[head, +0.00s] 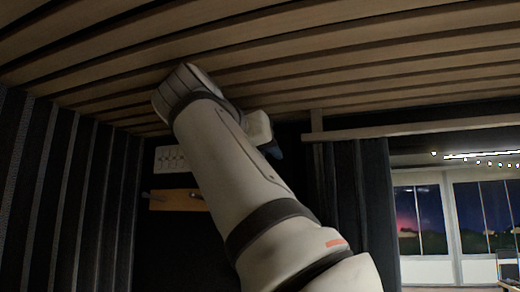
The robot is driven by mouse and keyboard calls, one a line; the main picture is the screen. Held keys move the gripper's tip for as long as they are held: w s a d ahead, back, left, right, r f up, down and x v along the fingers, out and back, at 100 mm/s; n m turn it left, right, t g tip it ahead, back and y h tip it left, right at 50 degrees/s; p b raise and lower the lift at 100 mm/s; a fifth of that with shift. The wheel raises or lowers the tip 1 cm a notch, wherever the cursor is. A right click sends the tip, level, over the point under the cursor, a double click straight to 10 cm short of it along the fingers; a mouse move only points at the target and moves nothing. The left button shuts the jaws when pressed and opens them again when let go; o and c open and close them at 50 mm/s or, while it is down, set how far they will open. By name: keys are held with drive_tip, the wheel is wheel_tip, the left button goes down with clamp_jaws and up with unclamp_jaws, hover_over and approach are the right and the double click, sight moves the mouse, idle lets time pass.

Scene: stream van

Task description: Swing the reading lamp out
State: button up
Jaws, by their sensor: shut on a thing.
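My arm rises from the lower right to the slatted ceiling and bends over at the top. Only part of my gripper (273,151) shows, as a small dark blue piece below a pale block beside the arm. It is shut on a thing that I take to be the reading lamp. The fingertips and their contact are hidden. I cannot make out the lamp's shape or how far out it stands, as my arm covers that area.
The slatted wooden ceiling (330,60) is close above my arm. A white panel with switches (170,158) and a wooden strip (176,200) are on the dark wall to the left. A dark curtain (362,210) hangs at right, beside windows (422,222).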

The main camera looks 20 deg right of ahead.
drive_tip(key=o, duration=1)
drive_tip(key=shift+a, duration=0.15)
drive_tip(key=shift+v, duration=3.85)
